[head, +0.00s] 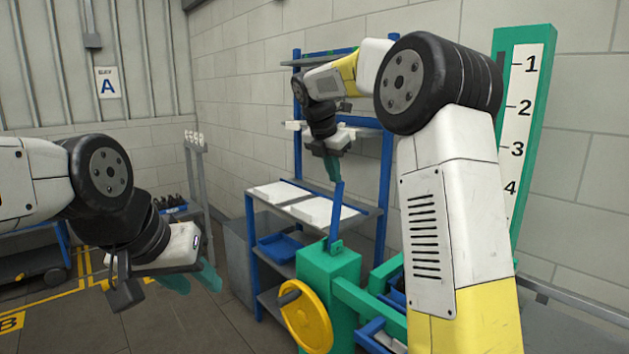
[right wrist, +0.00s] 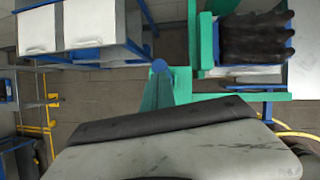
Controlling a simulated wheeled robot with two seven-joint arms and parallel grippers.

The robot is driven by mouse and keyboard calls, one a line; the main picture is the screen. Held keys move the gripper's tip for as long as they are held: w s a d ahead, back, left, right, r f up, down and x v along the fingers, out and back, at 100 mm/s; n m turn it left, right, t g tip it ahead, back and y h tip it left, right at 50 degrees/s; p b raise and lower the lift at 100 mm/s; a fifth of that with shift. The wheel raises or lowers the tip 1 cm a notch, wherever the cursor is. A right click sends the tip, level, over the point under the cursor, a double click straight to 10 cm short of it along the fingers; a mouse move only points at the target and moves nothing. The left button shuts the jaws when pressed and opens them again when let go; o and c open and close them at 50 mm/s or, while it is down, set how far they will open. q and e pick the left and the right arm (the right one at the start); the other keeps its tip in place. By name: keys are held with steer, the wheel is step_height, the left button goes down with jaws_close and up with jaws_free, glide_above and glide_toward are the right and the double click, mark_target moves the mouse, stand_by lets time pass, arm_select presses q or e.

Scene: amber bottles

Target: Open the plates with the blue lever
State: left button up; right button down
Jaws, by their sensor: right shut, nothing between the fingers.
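The blue lever (head: 336,217) stands nearly upright on a green machine housing (head: 328,275) in the head view. My right gripper (head: 332,168) is at the lever's upper end, with its teal fingers shut and nothing between them. Whether they touch the lever is unclear. In the right wrist view, the lever's blue end (right wrist: 158,66) appears just beyond the teal fingers (right wrist: 156,92). A group of dark bottles (right wrist: 255,38) lies by the green frame (right wrist: 208,40). I cannot make out the plates clearly; my right arm hides part of the machine. My left gripper (head: 196,280) is open and empty, away from the machine.
A yellow handwheel (head: 305,318) is on the machine's front. Behind it stands a blue shelf rack (head: 388,165) with white boxes and a blue tray (head: 280,246). A green numbered scale (head: 545,75) stands at right. Dark bottles in a blue crate (head: 174,210) are at left.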

steer(key=shift+w+d+f, duration=0.1)
steer(key=shift+w+d, duration=0.75)
steer(key=shift+d, duration=0.45)
steer(key=shift+d+f, duration=0.1)
steer(key=shift+s+a+r, duration=0.2)
steer(key=shift+a, duration=0.1)
steer(key=a+v, duration=0.1)
steer(key=v, duration=1.2)
steer(key=shift+s+f, duration=0.3)
